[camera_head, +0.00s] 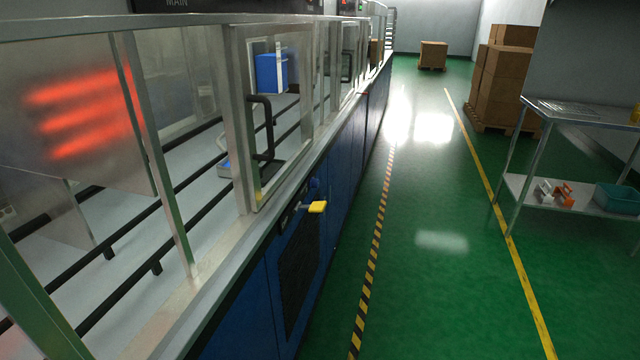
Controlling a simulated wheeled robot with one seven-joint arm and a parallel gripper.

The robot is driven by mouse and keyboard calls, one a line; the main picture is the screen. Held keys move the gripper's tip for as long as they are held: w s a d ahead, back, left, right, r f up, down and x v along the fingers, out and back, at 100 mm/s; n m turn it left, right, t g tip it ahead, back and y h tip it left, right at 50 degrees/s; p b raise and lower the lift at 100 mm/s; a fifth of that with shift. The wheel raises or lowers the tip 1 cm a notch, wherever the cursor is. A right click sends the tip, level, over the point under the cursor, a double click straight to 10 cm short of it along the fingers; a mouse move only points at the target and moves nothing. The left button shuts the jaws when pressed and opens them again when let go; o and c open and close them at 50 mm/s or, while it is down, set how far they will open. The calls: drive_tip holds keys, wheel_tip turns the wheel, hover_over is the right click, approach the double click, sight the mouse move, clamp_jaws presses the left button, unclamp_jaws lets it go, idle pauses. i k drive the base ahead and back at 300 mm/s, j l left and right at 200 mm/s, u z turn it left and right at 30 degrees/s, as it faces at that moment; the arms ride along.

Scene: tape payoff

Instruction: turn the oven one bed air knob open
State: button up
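A yellow handle (317,207) sticks out from the blue front of the machine, just below its metal ledge. I cannot tell from this view which of the two is the air knob, and no label is readable. My gripper is not in view.
A glazed door with a black handle (265,128) stands above the ledge, with a blue box (271,73) behind it. The green aisle is clear beside a striped floor line (371,270). A metal table (585,112) stands right; stacked cartons (503,85) stand beyond.

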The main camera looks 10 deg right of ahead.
sight(314, 183)
drive_tip(key=i+l+u, duration=0.1)
drive_tip(key=i+l, duration=0.5)
drive_tip(key=i+l+u, duration=0.1)
drive_tip(key=i+l, duration=0.95)
drive_tip(key=l, duration=0.3)
drive_tip(key=i+u, duration=0.05)
